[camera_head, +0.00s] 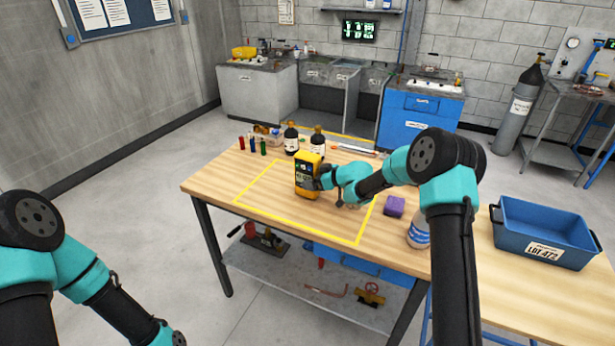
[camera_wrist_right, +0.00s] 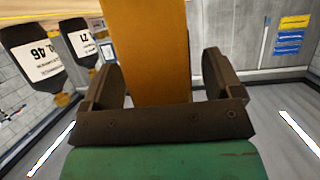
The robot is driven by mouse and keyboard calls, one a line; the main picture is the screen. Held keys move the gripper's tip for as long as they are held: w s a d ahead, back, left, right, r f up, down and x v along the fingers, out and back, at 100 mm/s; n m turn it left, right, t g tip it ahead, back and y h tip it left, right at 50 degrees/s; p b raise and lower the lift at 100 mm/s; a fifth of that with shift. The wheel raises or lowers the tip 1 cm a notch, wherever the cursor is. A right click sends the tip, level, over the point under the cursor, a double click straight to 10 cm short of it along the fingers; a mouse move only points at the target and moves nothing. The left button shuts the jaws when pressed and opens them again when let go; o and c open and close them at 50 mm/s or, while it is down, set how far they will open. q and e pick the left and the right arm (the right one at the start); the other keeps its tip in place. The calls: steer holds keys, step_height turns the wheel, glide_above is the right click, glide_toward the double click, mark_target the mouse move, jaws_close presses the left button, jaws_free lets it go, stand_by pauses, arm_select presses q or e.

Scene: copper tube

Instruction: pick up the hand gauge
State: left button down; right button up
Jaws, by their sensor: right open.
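The hand gauge (camera_head: 303,171) is a yellow handheld device with a dark screen. It stands upright on the wooden table inside the yellow taped outline. My right gripper (camera_head: 318,183) is at its right side. In the right wrist view, the gauge's orange-yellow body (camera_wrist_right: 148,45) rises between the two dark fingers of the right gripper (camera_wrist_right: 160,82). The fingers are open, with visible gaps on both sides of the body. The left arm shows at the lower left of the head view, but its gripper is out of frame.
Two dark bottles (camera_head: 291,139) stand behind the gauge, and small coloured vials (camera_head: 252,145) stand at the back left. A purple block (camera_head: 394,206), a white-and-blue bottle (camera_head: 418,232) and a blue bin (camera_head: 545,232) are to the right. The table's front left is clear.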

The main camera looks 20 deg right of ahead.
mark_target(314, 170)
steer(key=shift+c, duration=0.2)
steer(key=c, duration=1.4)
steer(key=shift+o, duration=0.2)
steer(key=shift+r, duration=0.15)
steer(key=shift+r, duration=1.5)
steer(key=shift+s+a+r, duration=0.1)
steer(key=shift+s+r, duration=0.15)
steer(key=s+a, duration=0.2)
steer(key=s, duration=0.5)
steer(key=s+a+r, duration=0.1)
steer(key=s+a, duration=0.1)
steer(key=s, duration=0.5)
steer(key=shift+s+a+r, duration=0.15)
steer(key=shift+s+a, duration=0.15)
steer(key=shift+s, duration=0.1)
steer(key=shift+w, duration=0.1)
steer(key=shift+w+d, duration=0.8)
steer(key=shift+w, duration=1.7)
steer(key=shift+w+d, duration=0.8)
steer(key=shift+w, duration=1.75)
steer(key=shift+w+d, duration=0.8)
steer(key=shift+w, duration=1.7)
